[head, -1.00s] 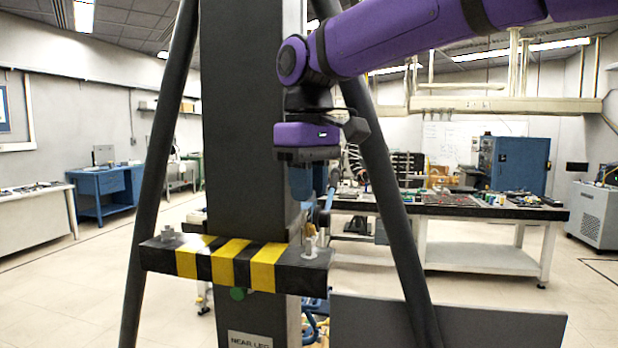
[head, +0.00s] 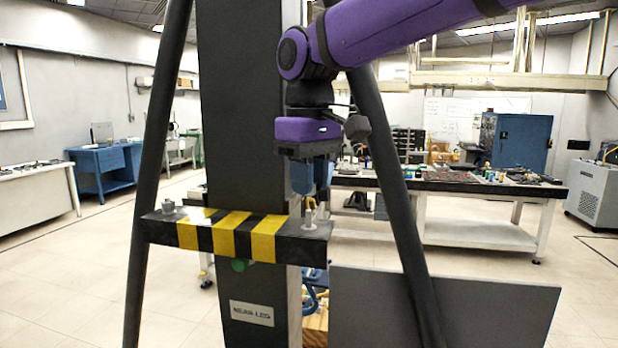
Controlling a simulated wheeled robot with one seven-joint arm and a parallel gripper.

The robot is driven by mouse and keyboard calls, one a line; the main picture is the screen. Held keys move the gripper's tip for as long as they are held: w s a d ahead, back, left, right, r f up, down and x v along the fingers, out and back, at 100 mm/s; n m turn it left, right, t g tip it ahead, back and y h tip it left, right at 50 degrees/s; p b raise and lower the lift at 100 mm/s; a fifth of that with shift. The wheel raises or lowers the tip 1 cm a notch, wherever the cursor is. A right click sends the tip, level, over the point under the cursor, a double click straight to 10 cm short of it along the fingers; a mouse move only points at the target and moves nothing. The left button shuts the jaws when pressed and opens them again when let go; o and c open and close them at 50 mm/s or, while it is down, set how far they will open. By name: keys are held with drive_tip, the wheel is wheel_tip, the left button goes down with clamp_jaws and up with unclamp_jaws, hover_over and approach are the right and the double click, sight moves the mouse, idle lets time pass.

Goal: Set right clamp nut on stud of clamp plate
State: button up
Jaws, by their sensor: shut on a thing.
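The clamp plate (head: 150,231) is a dark bar with yellow and black stripes across the dark column. A grey nut (head: 168,208) sits at its left end. The bare-looking right stud (head: 309,221) stands upright near its right end. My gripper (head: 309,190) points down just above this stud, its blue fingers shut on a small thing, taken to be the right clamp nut. The nut is not clearly visible between the fingers. A small tan patch shows between fingertips and stud; I cannot tell what it is. Whether nut and stud touch cannot be told.
A dark slanted leg (head: 400,220) passes close to the right of my gripper, and another (head: 153,150) stands at the left. A grey panel (head: 450,305) is at the lower right. A cluttered workbench (head: 480,190) stands behind.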

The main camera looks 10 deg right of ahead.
drive_tip(key=shift+f, duration=0.2)
drive_tip(key=shift+f, duration=0.85)
drive_tip(key=shift+f, duration=0.5)
idle(0.9)
drive_tip(key=m, duration=0.5)
drive_tip(key=shift+f, duration=0.1)
drive_tip(key=o, duration=1)
drive_tip(key=shift+c, duration=0.2)
